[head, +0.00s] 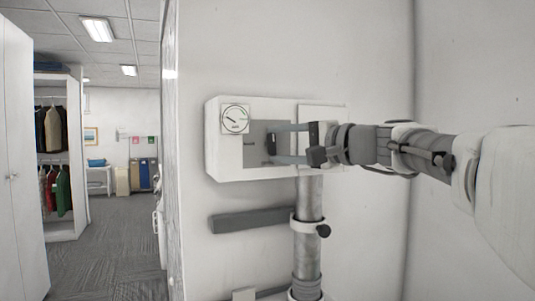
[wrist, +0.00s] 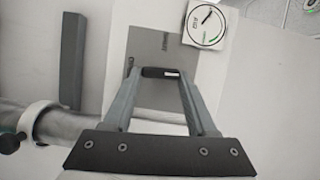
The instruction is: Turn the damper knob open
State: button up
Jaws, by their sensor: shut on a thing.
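The damper knob (wrist: 160,72) is a small dark bar with a white mark on it, on a grey plate (wrist: 152,47) on the front of a white wall box. In the head view the knob (head: 270,147) shows only as a small dark piece at the fingertips. My gripper (head: 274,144) reaches in from the right. In the wrist view my gripper (wrist: 161,77) has a fingertip at each end of the knob and is shut on it. Which way the knob counts as open cannot be read.
A round dial gauge (head: 235,119) sits on the white box (head: 225,168), left of the grey plate. Below the box, a metal pipe (head: 309,200) carries a clamp with a black knob (head: 323,231). A grey bar (head: 255,220) is on the wall. Open carpeted floor (head: 105,250) lies left.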

jog(key=shift+f+m+b, duration=0.1)
jog(key=shift+m+b, duration=0.2)
jog(key=shift+m, duration=0.2)
jog(key=o, duration=1.4)
jog(key=shift+c, duration=0.2)
jog(key=v, duration=1.7)
jog(key=shift+d+f, duration=0.2)
jog(key=shift+f, duration=0.2)
jog(key=shift+s+a, duration=0.1)
jog(key=shift+s, duration=0.05)
